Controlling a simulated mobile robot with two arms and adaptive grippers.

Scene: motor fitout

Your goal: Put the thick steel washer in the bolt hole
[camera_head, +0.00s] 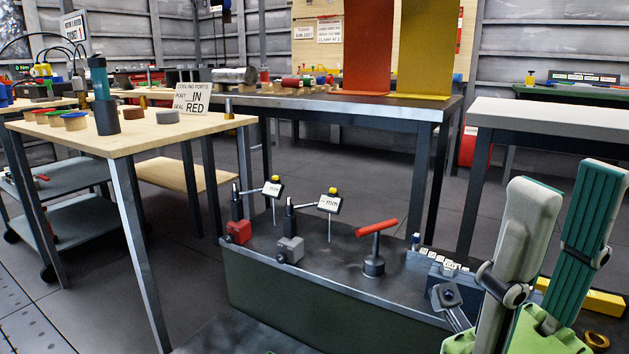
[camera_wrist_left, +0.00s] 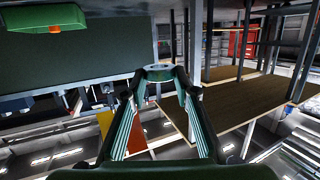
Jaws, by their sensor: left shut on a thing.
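A small grey ring, the thick steel washer (camera_wrist_left: 160,68), shows in the left wrist view between the tips of my left gripper (camera_wrist_left: 160,76). The fingers are closed in on it from both sides, and its central opening shows. I cannot make out the bolt hole in either view.
A dark green-grey bench (camera_head: 330,300) carries two dial gauges and a red-handled tool (camera_head: 376,232). A yellow bar (camera_head: 600,302) lies beside my right gripper. Floor shows between the tables.

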